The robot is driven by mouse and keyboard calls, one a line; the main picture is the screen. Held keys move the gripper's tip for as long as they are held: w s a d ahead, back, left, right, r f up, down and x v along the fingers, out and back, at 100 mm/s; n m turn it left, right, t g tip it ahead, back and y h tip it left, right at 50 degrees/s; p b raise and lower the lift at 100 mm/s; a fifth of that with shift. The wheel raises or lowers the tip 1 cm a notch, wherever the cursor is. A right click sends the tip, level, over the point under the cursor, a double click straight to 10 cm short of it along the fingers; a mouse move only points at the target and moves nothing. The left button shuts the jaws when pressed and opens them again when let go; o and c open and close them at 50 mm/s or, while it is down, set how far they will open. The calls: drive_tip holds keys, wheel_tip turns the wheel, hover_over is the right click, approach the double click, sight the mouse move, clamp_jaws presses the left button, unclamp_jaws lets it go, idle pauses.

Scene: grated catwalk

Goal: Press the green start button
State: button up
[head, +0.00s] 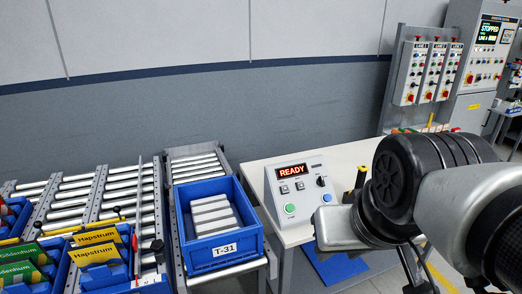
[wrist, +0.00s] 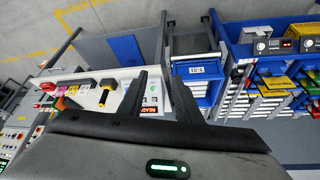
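The green button (head: 290,208) is on the front left of a light grey control box (head: 275,215) on a white table in the head view. A blue button (head: 327,197) is at the box's front right. A red READY display (head: 292,171) is above two small switches and a black knob (head: 320,181). In the wrist view, part of the READY display (wrist: 150,109) shows between the dark fingers of my gripper (wrist: 156,72). The fingers are apart with nothing held. My arm is right of the box in the head view, where the fingertips cannot be made out.
A blue crate (head: 226,252) labelled T-31 holds grey blocks on the roller conveyor left of the table (head: 345,152). Panels (head: 428,72) and a cabinet reading STOPPED (head: 489,32) stand at back right.

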idle(0.3)
clamp_jaws()
idle(1.6)
